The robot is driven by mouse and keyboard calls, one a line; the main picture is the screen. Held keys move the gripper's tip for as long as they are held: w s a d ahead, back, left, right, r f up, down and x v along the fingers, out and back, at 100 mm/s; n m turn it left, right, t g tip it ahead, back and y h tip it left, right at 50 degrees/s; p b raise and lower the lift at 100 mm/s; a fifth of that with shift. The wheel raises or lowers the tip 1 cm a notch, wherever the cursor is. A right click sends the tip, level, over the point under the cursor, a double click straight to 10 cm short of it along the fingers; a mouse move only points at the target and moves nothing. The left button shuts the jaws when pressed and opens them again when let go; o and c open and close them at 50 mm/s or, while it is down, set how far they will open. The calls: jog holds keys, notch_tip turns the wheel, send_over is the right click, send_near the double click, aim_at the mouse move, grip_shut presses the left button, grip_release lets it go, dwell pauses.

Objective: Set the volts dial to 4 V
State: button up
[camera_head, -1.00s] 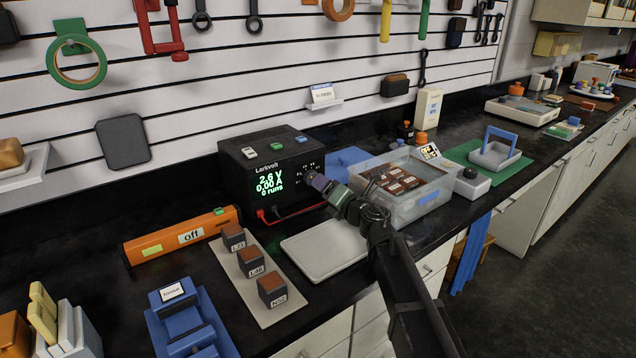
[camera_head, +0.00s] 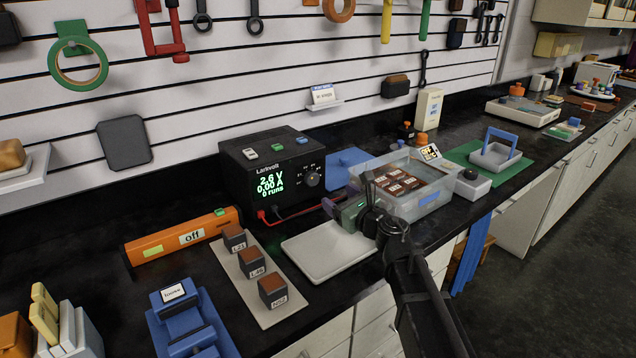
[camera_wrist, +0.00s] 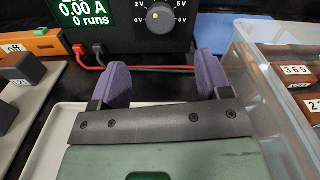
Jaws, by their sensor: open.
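The black Larkvolt power supply (camera_head: 243,166) stands against the wall, its green display reading 2.6 V, 0.00 A and 0 runs. Its volts dial (camera_head: 312,179) is a round knob on the right of the front face. The wrist view shows the dial (camera_wrist: 160,18) close up, grey with a yellow mark and voltage numbers around it. My gripper (camera_head: 328,207) is below and in front of the dial, apart from it. In the wrist view its two purple fingers (camera_wrist: 163,82) are spread apart with nothing between them.
A pale tray (camera_head: 325,252) lies below my gripper. A clear bin (camera_head: 418,209) with labelled brown blocks stands close on the right. Red and black leads (camera_wrist: 140,68) run from the supply. Several labelled blocks stand on a board (camera_head: 225,262) at left, near an orange "off" bar (camera_head: 150,247).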

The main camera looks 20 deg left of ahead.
aim_at(315, 179)
jog(key=x, duration=1.1)
jog(key=shift+c, duration=0.3)
jog(key=c, duration=0.9)
jog(key=m, duration=0.5)
jog(key=shift+d+m, duration=0.15)
jog(key=shift+m, duration=0.15)
jog(key=m, duration=0.5)
jog(key=shift+w+f, duration=0.1)
